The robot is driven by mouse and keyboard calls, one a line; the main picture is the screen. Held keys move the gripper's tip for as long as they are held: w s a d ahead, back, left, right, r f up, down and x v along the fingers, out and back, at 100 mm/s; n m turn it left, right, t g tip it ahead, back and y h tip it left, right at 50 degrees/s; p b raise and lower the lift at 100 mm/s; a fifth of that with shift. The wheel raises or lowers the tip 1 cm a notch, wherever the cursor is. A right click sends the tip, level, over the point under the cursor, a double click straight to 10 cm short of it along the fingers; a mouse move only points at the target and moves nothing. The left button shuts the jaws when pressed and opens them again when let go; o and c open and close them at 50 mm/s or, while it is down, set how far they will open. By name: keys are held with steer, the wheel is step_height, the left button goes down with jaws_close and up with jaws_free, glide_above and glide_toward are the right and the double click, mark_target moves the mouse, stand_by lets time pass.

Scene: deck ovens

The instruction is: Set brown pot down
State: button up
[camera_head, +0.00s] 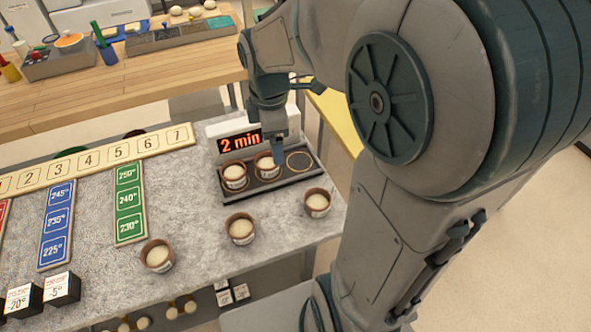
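Several small brown pots with pale, dough-like contents are in view. One brown pot (265,169) is at the middle round spot of the dark tray (262,192), and another pot (235,178) stands at the left spot. The right spot (299,161) is bare. My gripper (279,157) points down at the right rim of the middle pot. Its fingertips overlap that rim in the picture, and I cannot tell whether they are closed on it. I also cannot tell whether this pot rests fully on the tray.
Three more pots stand on the grey counter before the tray: left (157,256), middle (241,229) and right (318,203). A display (240,144) reading "2 min" stands behind the tray. A number strip (100,157) and temperature strips lie left.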

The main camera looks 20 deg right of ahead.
steer(key=s+r+m+t, duration=0.1)
steer(key=s+m, duration=1.1)
steer(key=m, duration=0.4)
steer(key=shift+s+t, duration=0.25)
steer(key=shift+t, duration=0.15)
